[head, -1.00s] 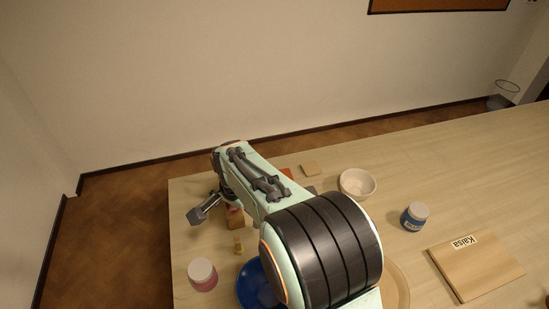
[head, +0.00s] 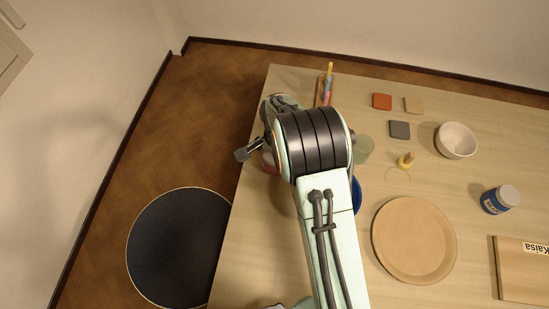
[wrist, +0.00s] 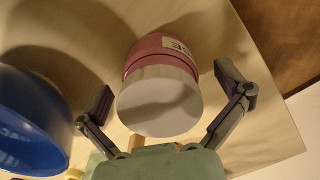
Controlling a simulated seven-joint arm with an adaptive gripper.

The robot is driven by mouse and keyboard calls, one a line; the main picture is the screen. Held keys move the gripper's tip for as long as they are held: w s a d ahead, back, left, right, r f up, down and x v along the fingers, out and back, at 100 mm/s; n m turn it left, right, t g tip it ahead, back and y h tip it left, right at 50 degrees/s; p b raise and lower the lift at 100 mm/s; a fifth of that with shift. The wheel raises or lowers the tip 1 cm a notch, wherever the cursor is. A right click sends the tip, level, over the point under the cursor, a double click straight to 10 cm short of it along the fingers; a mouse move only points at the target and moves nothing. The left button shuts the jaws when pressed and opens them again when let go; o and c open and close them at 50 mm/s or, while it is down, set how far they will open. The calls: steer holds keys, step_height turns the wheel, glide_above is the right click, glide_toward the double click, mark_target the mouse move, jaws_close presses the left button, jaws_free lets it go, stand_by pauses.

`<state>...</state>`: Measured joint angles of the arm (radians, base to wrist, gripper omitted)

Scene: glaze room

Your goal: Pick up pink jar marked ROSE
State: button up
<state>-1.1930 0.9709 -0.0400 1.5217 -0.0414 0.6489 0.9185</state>
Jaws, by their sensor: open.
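The pink jar (wrist: 160,55) with a pale lid (wrist: 158,102) is near and large in the wrist view. A white label on its side shows only the last letters, seemingly SE. My gripper (wrist: 165,82) is open, with one finger on each side of the jar and visible gaps to both; nothing is held. In the head view a small part of the pink jar (head: 268,163) shows near the table's left edge, mostly hidden by my arm. One finger of my gripper (head: 248,152) shows beside it.
A blue bowl (wrist: 28,115) stands close left of the jar in the wrist view. In the head view a tan plate (head: 413,240), white bowl (head: 457,140), blue jar (head: 497,199) and board marked Kaisa (head: 522,275) lie to the right. A round dark top (head: 180,250) stands off the table's left.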

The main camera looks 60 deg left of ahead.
steer(key=c, duration=1.3)
steer(key=shift+r, duration=0.15)
